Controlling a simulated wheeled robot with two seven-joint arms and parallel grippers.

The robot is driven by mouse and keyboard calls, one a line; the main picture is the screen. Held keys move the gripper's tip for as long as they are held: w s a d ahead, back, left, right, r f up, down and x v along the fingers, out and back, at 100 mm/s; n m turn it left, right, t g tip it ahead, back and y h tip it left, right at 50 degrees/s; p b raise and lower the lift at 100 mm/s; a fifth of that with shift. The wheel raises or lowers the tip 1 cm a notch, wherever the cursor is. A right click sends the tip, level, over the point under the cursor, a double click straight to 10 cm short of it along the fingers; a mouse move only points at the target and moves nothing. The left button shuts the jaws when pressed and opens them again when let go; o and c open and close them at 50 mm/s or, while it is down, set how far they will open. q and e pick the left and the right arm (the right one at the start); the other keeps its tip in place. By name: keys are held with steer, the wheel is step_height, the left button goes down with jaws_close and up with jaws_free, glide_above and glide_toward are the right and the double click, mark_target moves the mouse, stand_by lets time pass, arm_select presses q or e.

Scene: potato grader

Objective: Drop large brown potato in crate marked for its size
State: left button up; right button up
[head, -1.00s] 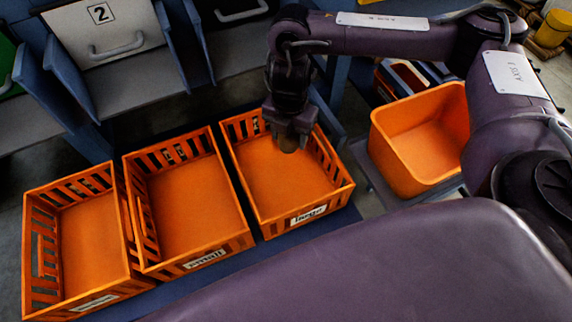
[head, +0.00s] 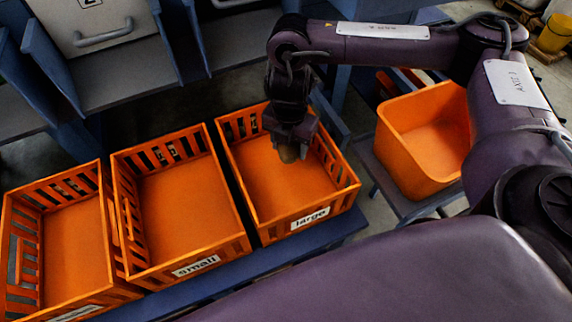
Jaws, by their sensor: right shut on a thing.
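The brown potato (head: 288,154) shows only in part below the jaws of my right gripper (head: 287,143). My right gripper is shut on it and holds it over the orange crate labelled "large" (head: 307,220), inside the outline of its walls. How high the potato is above the crate floor is hard to tell. The crate labelled "small" (head: 196,267) stands to the left of it, and both look empty inside. My left gripper is not in view.
A third orange crate (head: 82,309) stands at the far left; its label is cut off. A plain orange bin (head: 418,180) stands right of the "large" crate. The crates rest on a blue bench (head: 345,228). Grey chutes (head: 112,65) stand behind.

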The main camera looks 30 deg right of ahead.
steer(key=o, duration=1.1)
steer(key=shift+o, duration=0.2)
steer(key=shift+r, duration=0.35)
step_height(320, 180, up, 6)
steer(key=p, duration=0.3)
steer(key=shift+r, duration=0.6)
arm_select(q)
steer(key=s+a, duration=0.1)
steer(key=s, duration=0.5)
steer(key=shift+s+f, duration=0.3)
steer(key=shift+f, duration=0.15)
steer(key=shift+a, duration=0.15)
